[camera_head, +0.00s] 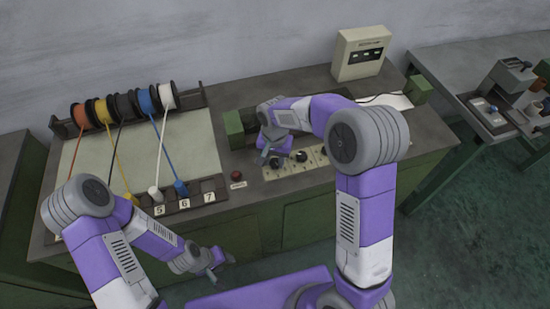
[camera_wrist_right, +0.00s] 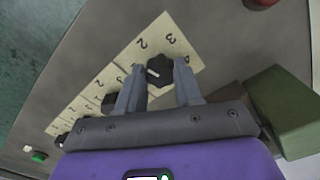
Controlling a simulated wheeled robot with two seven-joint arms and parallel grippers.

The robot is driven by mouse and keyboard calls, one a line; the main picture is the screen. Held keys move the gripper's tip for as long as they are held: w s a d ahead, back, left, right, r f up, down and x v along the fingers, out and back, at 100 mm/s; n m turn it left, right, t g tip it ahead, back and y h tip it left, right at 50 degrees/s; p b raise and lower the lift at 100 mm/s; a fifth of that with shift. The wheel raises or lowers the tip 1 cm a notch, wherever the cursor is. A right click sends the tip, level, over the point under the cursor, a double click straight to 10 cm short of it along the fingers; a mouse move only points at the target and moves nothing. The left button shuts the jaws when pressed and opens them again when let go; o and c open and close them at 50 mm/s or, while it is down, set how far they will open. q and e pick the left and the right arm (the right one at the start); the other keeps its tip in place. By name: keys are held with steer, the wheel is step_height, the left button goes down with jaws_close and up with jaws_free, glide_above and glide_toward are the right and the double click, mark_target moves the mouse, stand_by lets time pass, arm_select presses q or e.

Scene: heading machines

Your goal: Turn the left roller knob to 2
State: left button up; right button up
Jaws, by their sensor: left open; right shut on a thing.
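The cream knob panel (camera_head: 298,163) lies along the front of the bench, with several black knobs. My right gripper (camera_wrist_right: 158,85) is at its left end, shut with its fingers on either side of the left roller knob (camera_wrist_right: 159,71). In the right wrist view this knob is black, with a short white mark on the left of its face. Printed digits 2 (camera_wrist_right: 143,43) and 3 (camera_wrist_right: 168,38) show beyond it. In the head view the gripper partly hides the knob. My left gripper (camera_head: 218,264) is open and empty, low in front of the bench.
A red button (camera_head: 237,176) sits left of the panel. A green block (camera_head: 233,128) stands close to my right gripper. Wire spools (camera_head: 125,104) and numbered slots are at the left. A meter box (camera_head: 361,54) stands at the back.

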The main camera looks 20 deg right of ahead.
mark_target(275, 162)
steer(key=shift+m, duration=1.3)
steer(key=shift+w, duration=0.1)
steer(key=o, duration=1)
steer(key=shift+o, duration=0.2)
steer(key=shift+p, duration=0.3)
step_height(275, 162, up, 8)
steer(key=shift+f+p, duration=0.2)
steer(key=shift+p, duration=0.7)
